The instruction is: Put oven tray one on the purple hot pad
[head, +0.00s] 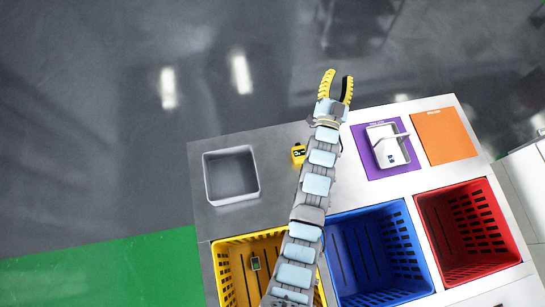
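The purple hot pad (407,168) lies flat on the light worktop, right of centre. A small white tray (394,159) with a handle and a dark label sits on the pad; its label is too small to read, so I cannot tell whether it is oven tray one. My gripper (338,88) is up and left of the pad, past the worktop's far edge, apart from the tray. Its two yellow and black fingers are spread with nothing between them. My arm crosses the worktop left of the pad.
An orange pad (444,136) lies bare to the right. A grey bin (230,174) stands left, with a small yellow block (298,153) beside my arm. Yellow (232,239), blue (383,286) and red (487,265) crates line the near side. A small dark item (255,263) is in the yellow crate.

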